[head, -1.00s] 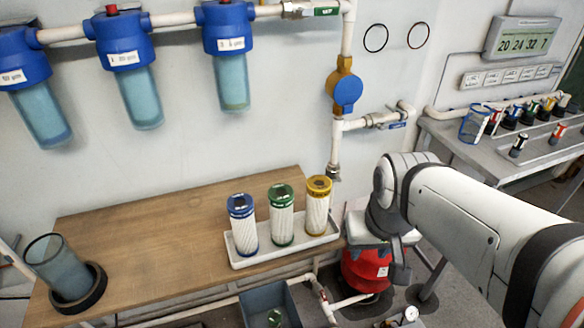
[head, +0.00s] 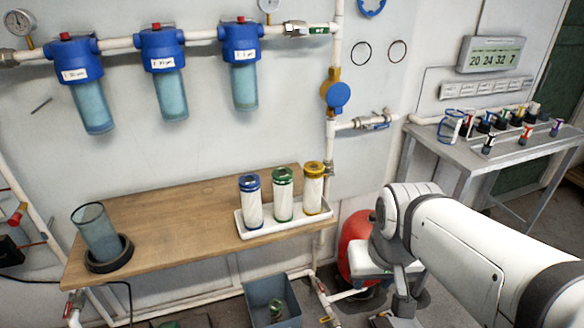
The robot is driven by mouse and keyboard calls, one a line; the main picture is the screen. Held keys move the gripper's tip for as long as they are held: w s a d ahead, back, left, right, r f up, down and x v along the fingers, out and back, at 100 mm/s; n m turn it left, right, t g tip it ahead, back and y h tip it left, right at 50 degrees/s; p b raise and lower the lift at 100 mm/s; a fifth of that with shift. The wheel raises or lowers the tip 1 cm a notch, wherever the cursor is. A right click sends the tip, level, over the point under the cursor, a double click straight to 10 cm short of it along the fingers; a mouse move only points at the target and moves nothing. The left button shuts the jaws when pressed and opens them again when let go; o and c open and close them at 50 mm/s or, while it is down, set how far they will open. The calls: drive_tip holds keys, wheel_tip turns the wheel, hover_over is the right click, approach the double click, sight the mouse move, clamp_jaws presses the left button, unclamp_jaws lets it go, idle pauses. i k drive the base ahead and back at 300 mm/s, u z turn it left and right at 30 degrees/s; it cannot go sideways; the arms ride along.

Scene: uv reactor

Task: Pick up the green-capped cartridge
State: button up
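The green-capped cartridge (head: 283,195) has a white body and stands upright in a white tray (head: 260,231) on the wooden bench. It is the middle one of three, between a blue-capped cartridge (head: 251,203) on the left and a yellow-capped cartridge (head: 314,189) on the right. My gripper (head: 402,302) hangs at the lower right, below the bench top and well apart from the cartridges. Its fingers do not show clearly, so I cannot tell if it is open or shut.
A clear cup (head: 96,232) stands tilted in a dark ring at the bench's left. Blue filter housings (head: 163,50) hang on the wall above. A grey bin (head: 272,300) and a red vessel (head: 355,240) stand below. A metal side table (head: 462,152) is at right.

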sight(282, 177)
drive_tip(key=u, duration=0.15)
drive_tip(key=i, duration=0.9)
drive_tip(key=z, duration=0.05)
